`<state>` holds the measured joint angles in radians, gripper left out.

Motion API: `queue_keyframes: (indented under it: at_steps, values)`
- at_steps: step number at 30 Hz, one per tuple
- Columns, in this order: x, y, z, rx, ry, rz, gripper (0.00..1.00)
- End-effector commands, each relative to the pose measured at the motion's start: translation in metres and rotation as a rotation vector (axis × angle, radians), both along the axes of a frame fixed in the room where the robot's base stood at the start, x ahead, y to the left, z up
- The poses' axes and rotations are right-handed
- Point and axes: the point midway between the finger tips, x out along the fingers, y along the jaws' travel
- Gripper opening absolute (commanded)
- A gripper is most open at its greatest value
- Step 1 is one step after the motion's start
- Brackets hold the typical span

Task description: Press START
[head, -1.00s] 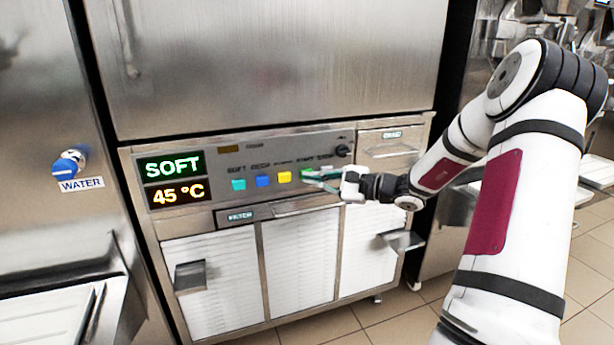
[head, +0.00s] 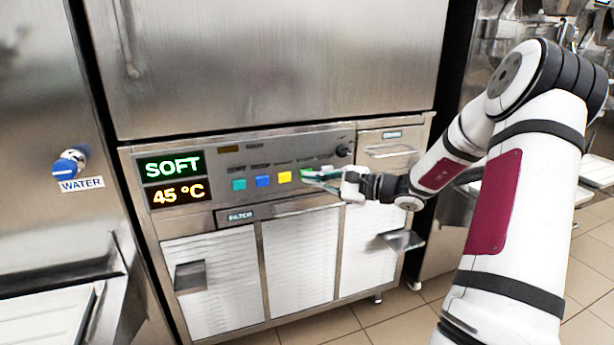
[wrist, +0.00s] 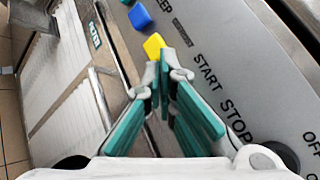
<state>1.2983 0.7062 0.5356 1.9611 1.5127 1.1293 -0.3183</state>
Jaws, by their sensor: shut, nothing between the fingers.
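The control panel (head: 262,150) is on the front of a steel machine, with a row of coloured buttons. The START label (wrist: 206,72) shows in the wrist view, beside the STOP label (wrist: 236,119). The START button itself is hidden behind my fingers in the wrist view. In the head view a bit of green shows at the fingertips, partly covered. My gripper (head: 312,175) is shut and empty, its fingertips close to the panel right of the yellow button (head: 285,177). I cannot tell whether they touch. The teal-padded fingers (wrist: 164,75) also show in the wrist view.
A teal button (head: 239,185) and a blue button (head: 263,181) are left of the yellow one. A black knob (head: 343,151) is at upper right. The display (head: 173,166) reads SOFT. A handle (head: 401,240) juts out below my gripper. A blue water valve (head: 68,164) is far left.

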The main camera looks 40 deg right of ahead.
Motion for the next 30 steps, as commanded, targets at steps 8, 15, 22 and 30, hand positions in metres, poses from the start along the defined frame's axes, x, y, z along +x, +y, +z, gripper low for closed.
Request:
queue_keyframes:
  at_steps: [8,15,22,30]
  values:
    - [0.005,-0.001,0.0,0.0,-0.001,0.001,0.0]
    - [0.008,-0.002,0.0,0.001,0.0,0.0,0.0]
    - [0.008,-0.002,0.0,0.0,0.0,0.0,0.0]
    - [0.011,-0.003,0.0,0.0,0.0,0.0,0.0]
